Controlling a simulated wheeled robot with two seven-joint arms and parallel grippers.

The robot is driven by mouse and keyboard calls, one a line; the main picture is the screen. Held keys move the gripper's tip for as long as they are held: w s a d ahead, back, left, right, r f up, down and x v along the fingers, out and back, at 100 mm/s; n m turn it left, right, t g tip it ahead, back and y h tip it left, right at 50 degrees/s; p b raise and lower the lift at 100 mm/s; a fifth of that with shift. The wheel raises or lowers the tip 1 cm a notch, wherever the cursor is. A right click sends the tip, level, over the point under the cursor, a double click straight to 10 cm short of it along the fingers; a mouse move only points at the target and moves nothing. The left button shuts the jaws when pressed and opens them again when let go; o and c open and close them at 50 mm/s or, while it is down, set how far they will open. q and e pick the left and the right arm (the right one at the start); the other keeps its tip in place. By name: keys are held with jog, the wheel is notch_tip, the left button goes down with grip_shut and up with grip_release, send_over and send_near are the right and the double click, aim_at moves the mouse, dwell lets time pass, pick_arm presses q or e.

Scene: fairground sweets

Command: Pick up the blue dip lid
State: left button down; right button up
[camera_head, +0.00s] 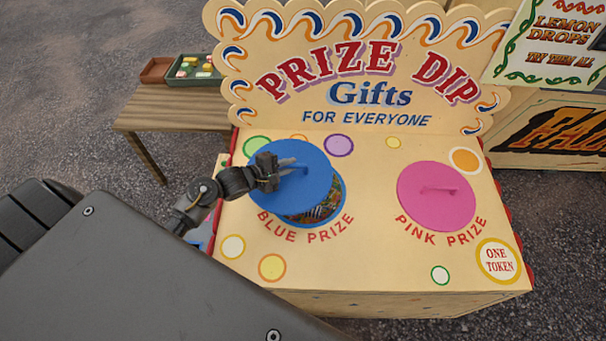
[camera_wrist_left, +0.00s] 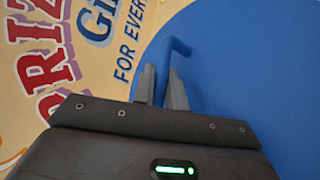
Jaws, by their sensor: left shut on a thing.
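The blue dip lid (camera_head: 306,196) is a round blue disc with a bar handle, above the blue prize hole of the stall. It sits off the hole toward the upper left, so the hole's lower right part and colourful contents (camera_head: 326,207) show. My left gripper (camera_head: 290,172) is shut on the lid's handle. In the left wrist view the fingers (camera_wrist_left: 162,88) close around the blue handle (camera_wrist_left: 180,50), with the blue lid (camera_wrist_left: 240,80) filling the right side. My right gripper is not in view.
The pink lid (camera_head: 437,197) lies on the stall top (camera_head: 365,250) at the right. The Prize Dip sign board (camera_head: 370,65) rises behind. A wooden bench (camera_head: 180,115) with two trays stands at the back left. A lemon drops sign (camera_head: 550,45) is at the upper right.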

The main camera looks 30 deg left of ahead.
pick_arm(q)
jog(key=s+a+r, duration=0.1)
jog(key=a, duration=0.1)
jog(key=s+a+r, duration=0.1)
jog(key=a, duration=0.1)
jog(key=s+a+r, duration=0.1)
jog(key=s+a, duration=0.1)
jog(key=a, duration=0.1)
jog(key=shift+r, duration=0.15)
